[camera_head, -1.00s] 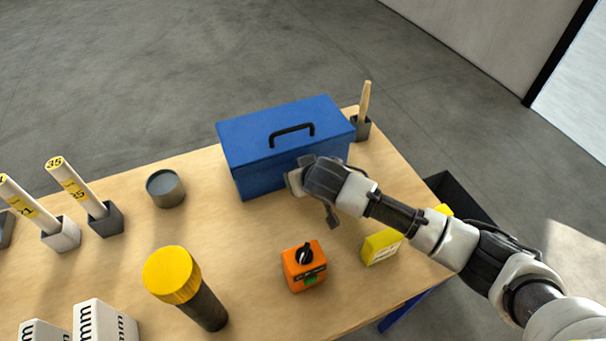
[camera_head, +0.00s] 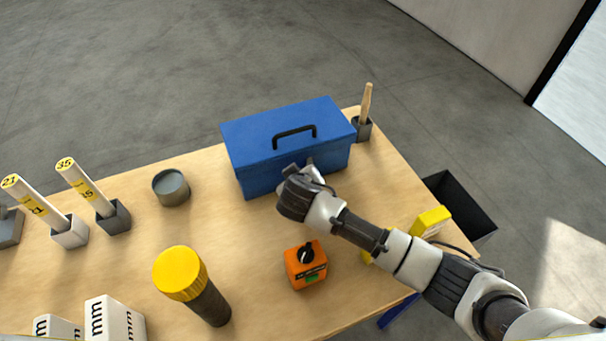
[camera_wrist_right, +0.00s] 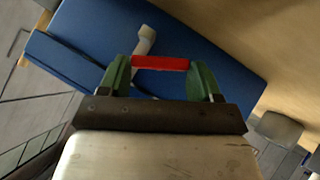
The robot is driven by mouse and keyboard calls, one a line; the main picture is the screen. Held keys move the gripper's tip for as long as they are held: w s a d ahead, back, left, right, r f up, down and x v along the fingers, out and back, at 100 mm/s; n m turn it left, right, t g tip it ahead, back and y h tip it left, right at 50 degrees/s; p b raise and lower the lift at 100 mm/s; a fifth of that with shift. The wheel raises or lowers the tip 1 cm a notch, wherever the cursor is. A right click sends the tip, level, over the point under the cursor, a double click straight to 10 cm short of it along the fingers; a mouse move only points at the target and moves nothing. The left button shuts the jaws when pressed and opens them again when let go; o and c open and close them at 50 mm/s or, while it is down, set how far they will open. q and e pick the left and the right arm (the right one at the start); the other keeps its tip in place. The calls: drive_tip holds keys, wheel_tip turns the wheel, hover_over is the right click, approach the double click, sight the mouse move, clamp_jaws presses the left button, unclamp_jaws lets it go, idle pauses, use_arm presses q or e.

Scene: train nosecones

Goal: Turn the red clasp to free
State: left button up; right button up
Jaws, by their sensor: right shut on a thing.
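The blue toolbox (camera_head: 290,146) stands closed at the back of the table, with a black handle on its lid. The red clasp (camera_wrist_right: 160,63) shows in the right wrist view against the blue toolbox. It spans the gap between the green fingers of my right gripper (camera_wrist_right: 160,72), which is shut on it. In the head view, my right gripper (camera_head: 312,172) is at the toolbox's front face and the clasp is hidden behind it and the wrist. A pale, rounded piece (camera_wrist_right: 145,40) shows just beyond the clasp. My left gripper is not in view.
An orange box with a black knob (camera_head: 306,265) and a yellow-capped dark cylinder (camera_head: 192,286) stand in front. A grey round cup (camera_head: 171,188) is left of the toolbox. A brush-like wooden stick (camera_head: 367,100) stands at right. Yellow blocks (camera_head: 431,221) lie near my right arm.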

drive_tip(key=shift+a+f+n+t+h, duration=0.1)
drive_tip(key=shift+n+t+h, duration=0.2)
drive_tip(key=shift+h, duration=0.1)
idle(0.3)
drive_tip(key=o, duration=0.9)
drive_tip(key=shift+s, duration=0.1)
drive_tip(key=b+v, duration=0.1)
drive_tip(key=v, duration=0.9)
drive_tip(key=shift+s+a+r, duration=0.15)
drive_tip(key=shift+s+r, duration=0.1)
drive_tip(key=shift+s, duration=0.05)
